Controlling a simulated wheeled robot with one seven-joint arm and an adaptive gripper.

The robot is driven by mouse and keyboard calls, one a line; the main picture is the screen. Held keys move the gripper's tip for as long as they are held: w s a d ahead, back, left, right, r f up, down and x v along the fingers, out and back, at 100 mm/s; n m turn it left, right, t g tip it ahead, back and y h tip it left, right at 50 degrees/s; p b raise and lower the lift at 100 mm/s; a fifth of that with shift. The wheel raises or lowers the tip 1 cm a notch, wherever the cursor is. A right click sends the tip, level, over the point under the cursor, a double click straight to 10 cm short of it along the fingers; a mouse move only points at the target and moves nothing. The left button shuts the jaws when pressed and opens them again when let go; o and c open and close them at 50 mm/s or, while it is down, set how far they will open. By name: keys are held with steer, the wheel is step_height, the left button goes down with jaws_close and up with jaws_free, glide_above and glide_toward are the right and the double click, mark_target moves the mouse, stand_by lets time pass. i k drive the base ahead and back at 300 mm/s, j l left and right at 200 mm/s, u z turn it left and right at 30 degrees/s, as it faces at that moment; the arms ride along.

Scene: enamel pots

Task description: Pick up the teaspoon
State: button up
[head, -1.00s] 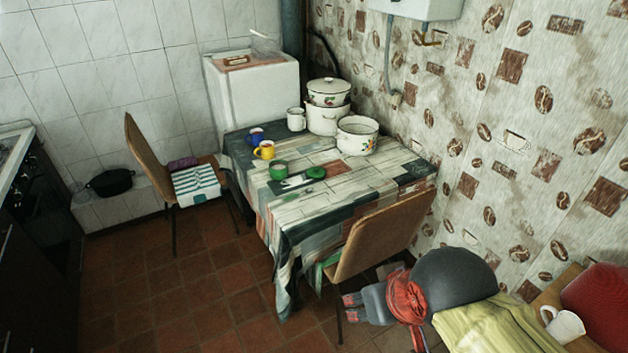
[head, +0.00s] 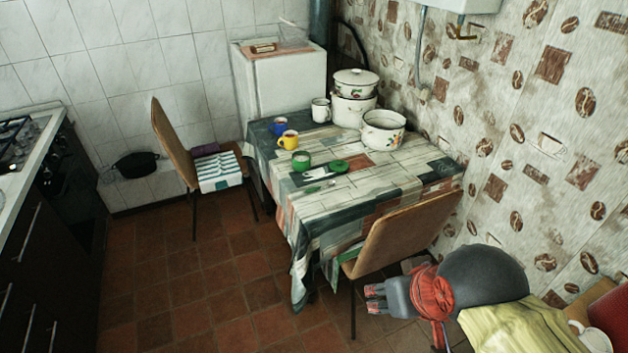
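The teaspoon cannot be made out for certain. A small pale, thin shape (head: 318,177) lies on the table between the green cup and the green lid and may be it. The table (head: 350,200) has a patchwork cloth. My gripper (head: 370,298) is low at the lower right, beside the near chair and well away from the tabletop. Its two fingers point left, look apart, and hold nothing that I can see.
A green cup (head: 301,161), green lid (head: 340,165), yellow mug (head: 288,139), blue mug (head: 278,126), white mug (head: 320,110) and enamel pots (head: 383,130) stand on the table. A near chair (head: 405,235) and a left chair (head: 175,140) flank it. Floor (head: 200,290) is clear at left.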

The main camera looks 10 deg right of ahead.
mark_target(331, 183)
steer(key=i+j+z, duration=0.15)
steer(key=i+j, duration=0.2)
steer(key=i+j+z, duration=0.15)
steer(key=i+j, duration=0.25)
steer(key=i+j+z, duration=0.15)
steer(key=i+j, duration=0.3)
steer(key=i+j+z, duration=0.15)
steer(key=i+j, duration=0.25)
steer(key=i+j+z, duration=0.15)
steer(key=i+j, duration=0.15)
steer(key=j, duration=0.3)
